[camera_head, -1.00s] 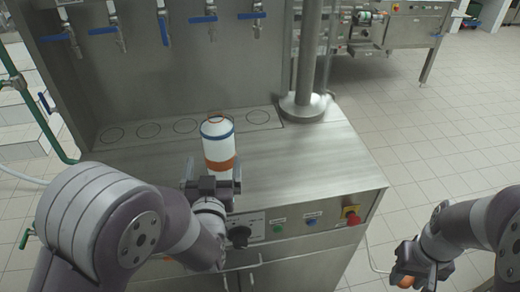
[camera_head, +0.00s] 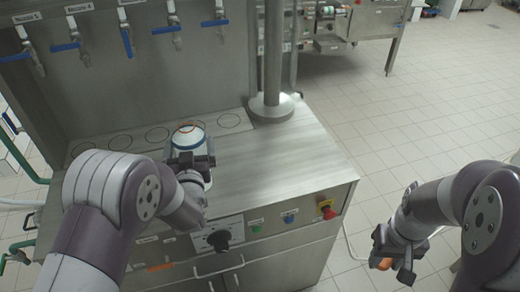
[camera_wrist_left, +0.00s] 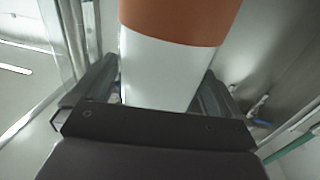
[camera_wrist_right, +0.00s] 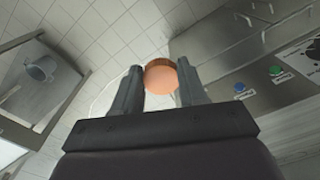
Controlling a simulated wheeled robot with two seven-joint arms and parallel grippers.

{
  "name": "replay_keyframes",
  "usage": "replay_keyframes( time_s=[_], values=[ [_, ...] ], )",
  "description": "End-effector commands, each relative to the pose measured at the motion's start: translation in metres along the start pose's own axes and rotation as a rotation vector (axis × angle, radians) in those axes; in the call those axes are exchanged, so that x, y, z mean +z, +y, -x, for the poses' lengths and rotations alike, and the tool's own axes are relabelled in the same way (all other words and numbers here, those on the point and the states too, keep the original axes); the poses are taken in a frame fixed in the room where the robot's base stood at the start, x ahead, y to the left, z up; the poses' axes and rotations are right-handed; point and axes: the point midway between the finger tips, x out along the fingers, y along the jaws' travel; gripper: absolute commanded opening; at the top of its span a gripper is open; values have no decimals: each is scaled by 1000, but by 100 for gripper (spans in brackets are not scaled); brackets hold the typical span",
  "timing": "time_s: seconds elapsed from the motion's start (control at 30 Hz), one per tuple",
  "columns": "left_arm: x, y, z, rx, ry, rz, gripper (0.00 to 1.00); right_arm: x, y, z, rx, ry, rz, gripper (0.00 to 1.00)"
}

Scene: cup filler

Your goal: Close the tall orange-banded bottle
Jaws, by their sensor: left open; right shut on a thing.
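The tall white bottle (camera_head: 187,133) with blue and orange bands stands on the steel counter (camera_head: 270,160). Its lower part is hidden behind my left gripper (camera_head: 190,162) in the head view. In the left wrist view the bottle's white wall (camera_wrist_left: 158,72) and orange band (camera_wrist_left: 180,18) lie between the open fingers. My right gripper (camera_head: 388,255) is out to the right, beyond the counter's edge. It is shut on a round orange cap (camera_wrist_right: 161,83), seen between its fingertips in the right wrist view.
Blue-handled taps (camera_head: 122,28) hang on the panel behind the counter, above ringed spots. A steel post (camera_head: 271,60) stands at the back. A red emergency button (camera_head: 326,209) and a knob (camera_head: 219,240) are on the front. Tiled floor is clear to the right.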

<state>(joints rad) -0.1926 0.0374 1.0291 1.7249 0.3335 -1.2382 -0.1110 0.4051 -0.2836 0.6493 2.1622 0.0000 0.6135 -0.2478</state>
Motion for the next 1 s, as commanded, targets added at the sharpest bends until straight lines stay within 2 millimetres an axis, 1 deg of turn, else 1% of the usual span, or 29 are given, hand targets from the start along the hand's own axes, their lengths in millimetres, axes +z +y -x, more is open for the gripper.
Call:
replay_keyframes(
  time_s=[0.03, 0.13, 0.43, 0.47, 0.5, 0.57, 0.6, 0.67, 0.7, 0.73, 0.77, 1.0],
  values=[
    [-1, 0, -6, -1, 1, 0, 100, 0, 0, 3, 0, 0, 0, 14],
    [0, 0, -12, 0, 1, 0, 100, 0, 0, 3, 0, 0, 0, 14],
    [0, 0, -12, 0, 1, 0, 100, 0, 0, 2, 0, 0, 0, 14],
    [0, 0, -12, 0, 1, 0, 97, 0, 0, 2, 0, 0, 0, 14],
    [0, 0, -12, 0, 1, 0, 84, 0, 0, 2, 0, 0, 0, 14],
    [0, 0, -12, 0, 0, 0, 64, 0, 0, 2, 0, 0, 0, 14],
    [0, 0, -12, 0, 0, 0, 51, 0, 0, 2, 0, 0, 0, 14],
    [0, 0, -12, 0, 0, 0, 32, 0, 0, 2, 0, 0, 0, 14],
    [0, 0, -12, 0, 0, 0, 19, 0, 0, 2, 0, 0, 0, 14],
    [0, 0, -12, 0, 0, 0, 9, 0, 0, 2, 0, 0, 0, 14],
    [-3, 0, -13, 0, 9, 1, 9, 0, 0, 3, 0, 0, 0, 14],
    [-4, 0, -13, 0, 8, 1, 9, 0, 0, 2, 0, 0, 0, 14]
  ],
)
